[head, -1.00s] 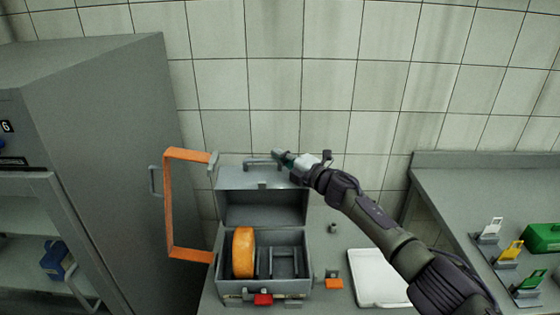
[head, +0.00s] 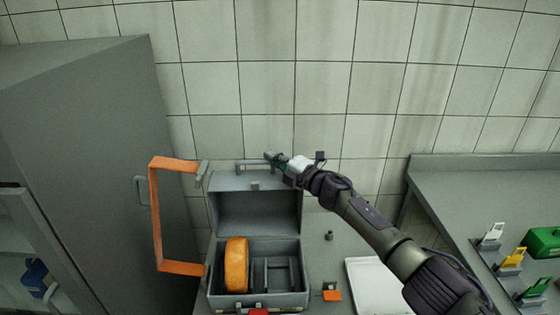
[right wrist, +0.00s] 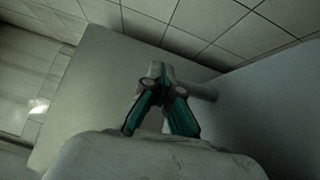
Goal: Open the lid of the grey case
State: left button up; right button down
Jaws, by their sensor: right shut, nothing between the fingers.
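The grey case (head: 217,300) stands on the counter with its lid (head: 257,213) raised, the inside of the lid facing me. Inside the case is an orange cheese wheel (head: 236,265), standing on edge in the left part, beside grey dividers (head: 272,272). A handle (head: 250,164) is at the top of the lid. My right gripper (head: 270,157) is shut and empty at the right end of this handle; I cannot tell whether it touches. Its closed green fingers also show in the right wrist view (right wrist: 158,80). My left gripper is not in view.
An orange frame (head: 157,215) stands left of the case, close to a tall grey cabinet (head: 85,150). A white tray (head: 372,285) and a small orange piece (head: 332,295) lie right of the case. The tiled wall is close behind.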

jog(key=r+v, duration=0.1)
jog(key=v, duration=1.1)
jog(key=s+d+f+m+h, duration=0.3)
jog(key=s+f+m+h, duration=0.3)
jog(key=s+f+m, duration=0.35)
jog(key=s+d+f+m+h, duration=0.3)
jog(key=s+f+m+h, duration=0.3)
jog(key=s+f+m, duration=0.4)
jog(key=s+d+f+m+g, duration=0.2)
jog(key=s+g, duration=0.1)
jog(key=s, duration=0.5)
jog(key=s+d+f+m+g+h, duration=0.1)
jog(key=s+d+m+g, duration=0.15)
jog(key=s, duration=0.55)
jog(key=s+d+f+m+g, duration=0.2)
jog(key=s+g, duration=0.2)
jog(key=s, duration=0.4)
notch_tip(320, 180, down, 27)
jog(key=s+g, duration=0.1)
jog(key=s, duration=0.1)
jog(key=s+d+f+g+b, duration=0.1)
jog(key=s+d+f, duration=0.2)
jog(key=s+f, duration=1.3)
jog(key=shift+s+d+f, duration=0.15)
jog(key=shift+s+f, duration=0.1)
jog(key=shift+s, duration=0.2)
